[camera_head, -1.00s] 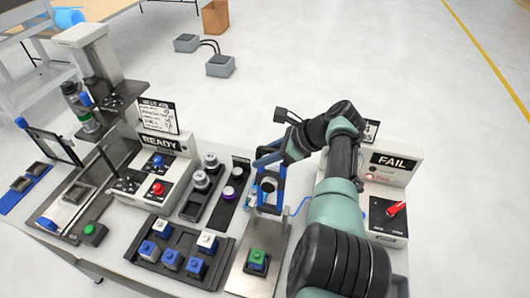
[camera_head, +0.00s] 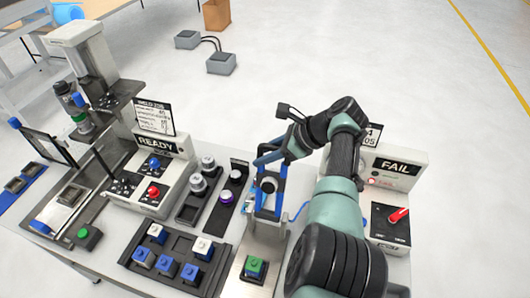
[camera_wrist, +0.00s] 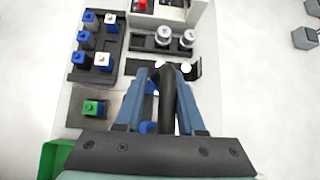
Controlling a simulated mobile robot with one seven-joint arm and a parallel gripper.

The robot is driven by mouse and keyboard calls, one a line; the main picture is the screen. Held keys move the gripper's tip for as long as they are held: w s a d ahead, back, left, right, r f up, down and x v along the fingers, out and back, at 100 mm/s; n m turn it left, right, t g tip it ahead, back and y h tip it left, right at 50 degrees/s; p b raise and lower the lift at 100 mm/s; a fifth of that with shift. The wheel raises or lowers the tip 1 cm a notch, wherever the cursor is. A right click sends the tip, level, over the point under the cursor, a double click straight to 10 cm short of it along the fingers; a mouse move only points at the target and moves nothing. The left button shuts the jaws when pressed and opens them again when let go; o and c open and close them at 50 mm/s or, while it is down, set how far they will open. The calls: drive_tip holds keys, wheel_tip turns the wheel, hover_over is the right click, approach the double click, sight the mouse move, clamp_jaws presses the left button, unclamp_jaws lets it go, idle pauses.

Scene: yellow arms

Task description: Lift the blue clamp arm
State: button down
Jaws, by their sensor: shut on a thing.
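The clamp stands at the back end of the grey fixture plate (camera_head: 262,238), in the right half of the bench. Its dark knob-ended handle (camera_head: 268,185) shows between my gripper's blue fingers (camera_head: 269,205). In the wrist view my gripper (camera_wrist: 165,85) is closed around this black handle (camera_wrist: 169,100), which runs up between the fingers. A small blue part (camera_wrist: 149,127), probably of the clamp arm, shows low between the fingers. The fingers hide most of the arm. A green-topped block (camera_head: 255,268) sits at the near end of the plate.
A FAIL box (camera_head: 398,170) with a red switch stands just right of my arm. A black tray (camera_head: 150,263) of blue and white-topped blocks lies to the left. A READY box (camera_head: 155,172) and a press stand farther left.

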drive_tip(key=shift+w+d+f, duration=0.1)
drive_tip(key=shift+d+f, duration=0.05)
drive_tip(key=shift+d, duration=0.1)
drive_tip(key=c, duration=0.9)
unclamp_jaws()
drive_tip(key=shift+o, duration=0.6)
drive_tip(key=shift+w+f, duration=0.1)
drive_tip(key=shift+w, duration=0.05)
drive_tip(key=shift+a, duration=0.1)
drive_tip(key=b+v, duration=0.2)
drive_tip(key=v, duration=1.1)
